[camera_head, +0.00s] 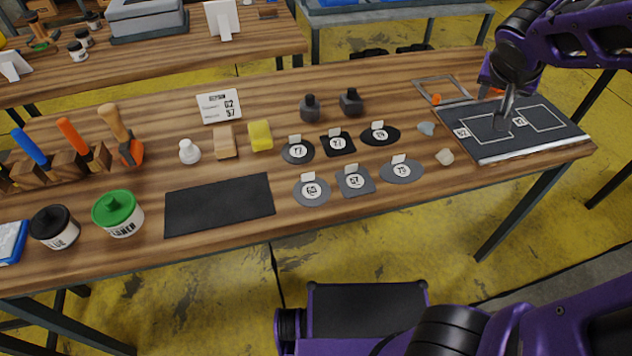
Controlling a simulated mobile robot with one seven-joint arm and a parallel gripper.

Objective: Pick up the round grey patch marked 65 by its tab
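The round grey patch (311,198) lies flat on the wooden workbench, in the front row of patches at the left end. Its white label seems to read 65, and a small pale tab (308,176) stands at its far edge. My gripper (504,118) is far to the right of it, over the dark board at the bench's right end. The fingers are small and seen edge-on, so I cannot tell whether they are open or shut. I see nothing clearly held.
A grey square patch (355,191) and a grey oval patch (386,172) lie to its right. Darker round, square and oval patches lie behind. A black mat (220,205) lies to the left. The dark board (548,145) has white outlines. A yellow block (260,135) stands behind.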

